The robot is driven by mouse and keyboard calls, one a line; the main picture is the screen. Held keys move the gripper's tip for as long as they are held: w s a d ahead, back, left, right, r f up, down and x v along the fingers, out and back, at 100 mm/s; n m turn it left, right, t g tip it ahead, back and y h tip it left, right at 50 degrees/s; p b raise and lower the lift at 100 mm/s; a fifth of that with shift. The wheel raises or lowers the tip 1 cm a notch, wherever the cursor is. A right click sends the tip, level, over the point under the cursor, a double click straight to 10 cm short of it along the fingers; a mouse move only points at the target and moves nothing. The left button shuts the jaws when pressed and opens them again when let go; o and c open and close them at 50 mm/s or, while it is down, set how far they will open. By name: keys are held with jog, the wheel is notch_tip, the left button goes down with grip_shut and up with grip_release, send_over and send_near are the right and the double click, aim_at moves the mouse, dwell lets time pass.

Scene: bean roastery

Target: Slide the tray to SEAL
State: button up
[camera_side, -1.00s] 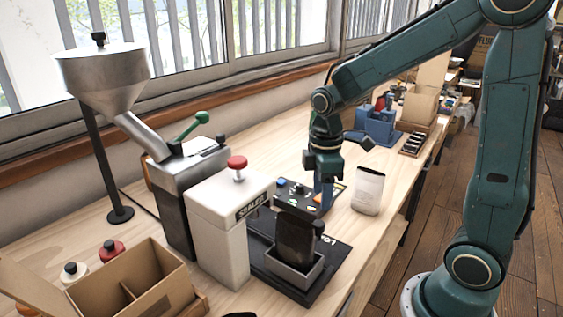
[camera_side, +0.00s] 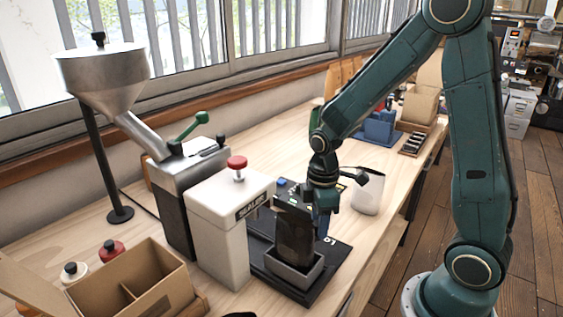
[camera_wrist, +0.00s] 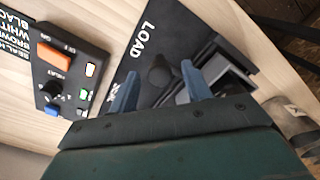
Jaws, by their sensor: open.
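The grey tray (camera_side: 294,272) sits on a black track (camera_side: 338,262) in front of the white sealer (camera_side: 217,240). A dark bag (camera_side: 294,238) stands upright in the tray. In the wrist view the track bears the word LOAD, and the tray's edge (camera_wrist: 232,80) shows at the right. A black knob (camera_wrist: 158,72) lies between and just beyond my blue fingertips. My gripper (camera_side: 321,226) is open beside the tray; in the wrist view my gripper (camera_wrist: 160,80) shows a gap around the knob. I cannot tell whether a finger touches it. No SEAL mark is readable on the track.
A control box (camera_wrist: 65,75) with an orange switch and dial stands close to my gripper. A red-knobbed press tops the sealer. A cardboard box (camera_side: 130,283) is at the front left, and a funnel (camera_side: 102,80) at the left.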

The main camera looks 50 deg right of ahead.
grip_shut()
jog(key=shift+w, duration=0.15)
jog(key=shift+w, duration=6.45)
grip_release()
jog(key=shift+s, duration=0.1)
notch_tip(320, 180, up, 14)
